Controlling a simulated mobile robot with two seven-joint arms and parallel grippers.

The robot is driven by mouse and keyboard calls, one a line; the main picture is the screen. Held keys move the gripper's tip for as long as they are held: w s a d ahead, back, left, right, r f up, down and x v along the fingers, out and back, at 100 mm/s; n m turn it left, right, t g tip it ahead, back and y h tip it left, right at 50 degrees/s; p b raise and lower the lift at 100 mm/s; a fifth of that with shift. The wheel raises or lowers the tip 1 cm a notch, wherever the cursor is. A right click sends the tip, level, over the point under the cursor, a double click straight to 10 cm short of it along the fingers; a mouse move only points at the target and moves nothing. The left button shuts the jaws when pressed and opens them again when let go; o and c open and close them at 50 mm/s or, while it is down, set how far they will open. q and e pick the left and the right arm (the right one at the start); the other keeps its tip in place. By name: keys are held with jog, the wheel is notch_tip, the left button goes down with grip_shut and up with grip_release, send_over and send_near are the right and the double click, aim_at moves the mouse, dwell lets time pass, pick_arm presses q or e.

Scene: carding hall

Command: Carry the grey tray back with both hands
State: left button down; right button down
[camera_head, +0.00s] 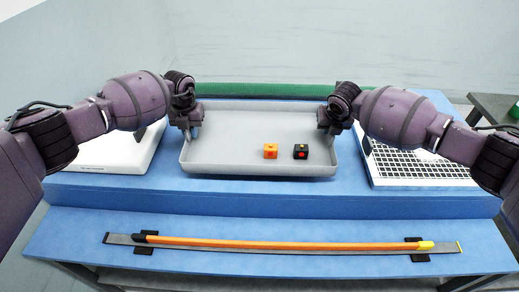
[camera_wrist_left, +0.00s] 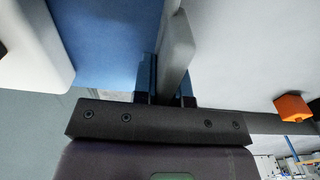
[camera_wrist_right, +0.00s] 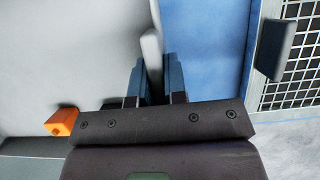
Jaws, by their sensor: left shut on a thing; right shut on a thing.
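The grey tray (camera_head: 232,150) is in the middle of the blue table in the head view. An orange cube (camera_head: 270,151) and a black cube (camera_head: 300,151) with a red dot lie in it, right of its middle. My left gripper (camera_head: 190,128) is shut on the tray's left wall; in the left wrist view the wall (camera_wrist_left: 178,50) stands between the fingers (camera_wrist_left: 168,85). My right gripper (camera_head: 328,125) is shut on the right wall, which also shows between the fingers in the right wrist view (camera_wrist_right: 152,55). I cannot tell whether the tray touches the table.
A white device (camera_head: 118,153) stands left of the tray and a white grid panel (camera_head: 415,166) right of it. A green strip (camera_head: 260,91) runs behind. On the lower front ledge lies a long orange rod (camera_head: 280,244). A dark table (camera_head: 492,106) stands at far right.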

aim_at(326, 140)
pick_arm(q)
jog(key=shift+f, duration=0.15)
pick_arm(e)
jog(key=shift+f, duration=0.15)
